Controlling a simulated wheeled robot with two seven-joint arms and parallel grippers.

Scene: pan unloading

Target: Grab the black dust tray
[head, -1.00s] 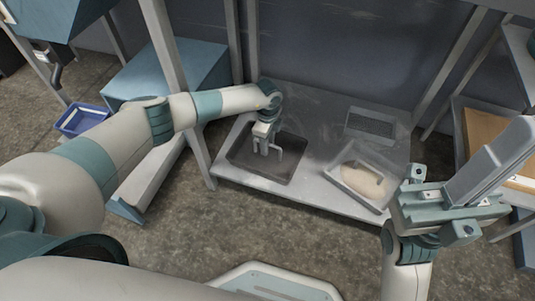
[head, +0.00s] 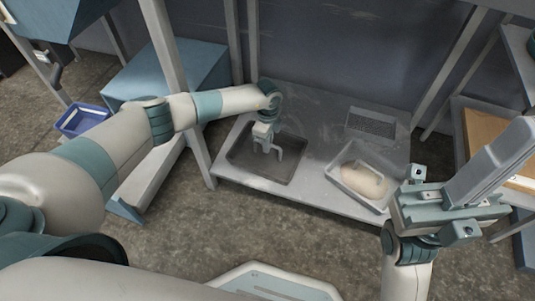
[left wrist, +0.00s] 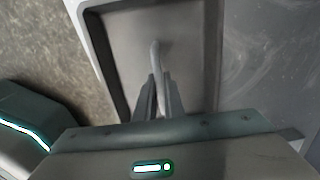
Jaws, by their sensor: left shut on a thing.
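The black dust tray (head: 238,163) is a dark, shallow rectangular tray lying on the left part of the grey table. In the left wrist view, its dark rim (left wrist: 108,70) surrounds a greyish floor, with a pale curved handle (left wrist: 155,52) standing up in the middle. My left gripper (head: 267,148) is over the tray, its fingers down inside it. In the left wrist view, the fingers (left wrist: 158,100) are shut on the handle, whose lower part they hide. My right gripper (head: 455,205) is at the right, away from the tray; its finger opening is unclear.
A light grey tray (head: 340,188) with a pale heap stands to the right on the grey table (head: 310,125). A dark vent-like panel (head: 370,122) lies behind it. A table leg (head: 196,150) stands left of the dust tray. A blue bin (head: 80,120) is at far left.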

